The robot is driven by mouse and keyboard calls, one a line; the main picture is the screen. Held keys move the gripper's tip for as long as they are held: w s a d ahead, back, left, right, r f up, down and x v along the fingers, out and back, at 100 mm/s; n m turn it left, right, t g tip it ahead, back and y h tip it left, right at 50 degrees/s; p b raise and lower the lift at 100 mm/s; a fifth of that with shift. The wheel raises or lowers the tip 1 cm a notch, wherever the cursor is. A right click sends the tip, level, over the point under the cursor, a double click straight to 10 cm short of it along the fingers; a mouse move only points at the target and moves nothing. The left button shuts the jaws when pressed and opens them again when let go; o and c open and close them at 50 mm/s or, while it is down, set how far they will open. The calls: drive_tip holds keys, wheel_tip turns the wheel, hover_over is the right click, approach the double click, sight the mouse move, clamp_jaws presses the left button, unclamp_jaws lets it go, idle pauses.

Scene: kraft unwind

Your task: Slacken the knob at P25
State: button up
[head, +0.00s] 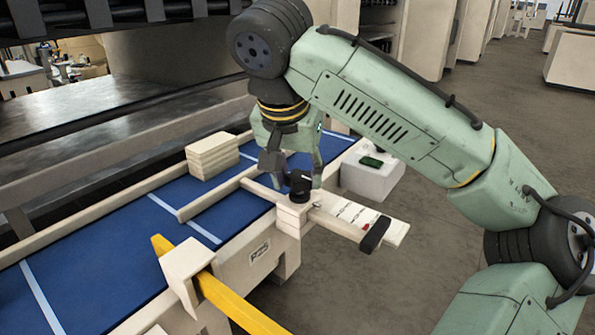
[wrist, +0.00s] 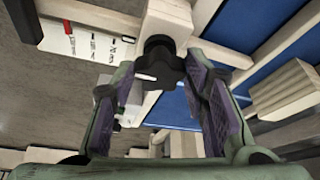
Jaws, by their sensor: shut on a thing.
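The black knob (head: 300,187) sits on a cream clamp block (head: 291,219) at the edge of the blue conveyor bed. A P25 plate (head: 260,252) is on the cream side rail just below it. My gripper (head: 294,177) points down over the block with a finger on either side of the knob. In the wrist view the lobed knob (wrist: 160,62) lies between the purple finger pads of my gripper (wrist: 162,75), which is shut on it. The pads partly hide the knob's sides.
A yellow bar (head: 235,303) passes through another cream block at the front. Stacked cream boards (head: 212,156) lie on the blue bed (head: 110,225). A pale box (head: 371,180) stands behind.

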drive_tip(key=c, duration=0.3)
drive_tip(key=shift+n, duration=0.4)
drive_tip(key=n, duration=0.1)
drive_tip(key=n+y, duration=0.1)
drive_tip(key=n, duration=0.1)
drive_tip(key=n+y, duration=0.1)
drive_tip(key=shift+d+n, duration=0.3)
drive_tip(key=shift+n, duration=0.1)
drive_tip(key=n, duration=0.2)
drive_tip(key=n+y, duration=0.2)
drive_tip(key=n, duration=0.1)
drive_tip(key=shift+d+n+g, duration=0.25)
drive_tip(key=shift+n+g, duration=0.05)
drive_tip(key=shift+g, duration=0.1)
drive_tip(key=n, duration=0.2)
drive_tip(key=n+g+y, duration=0.1)
drive_tip(key=n, duration=0.1)
drive_tip(key=n+g, duration=0.1)
drive_tip(key=n, duration=0.1)
drive_tip(key=shift+w+d+f, duration=0.1)
drive_tip(key=shift+w+d, duration=0.15)
drive_tip(key=shift+w, duration=0.1)
drive_tip(key=n, duration=0.2)
drive_tip(key=n+g, duration=0.2)
drive_tip(key=n, duration=0.1)
drive_tip(key=shift+w+n+y, duration=0.25)
drive_tip(key=shift+n+y, duration=0.05)
drive_tip(key=shift+c, duration=0.2)
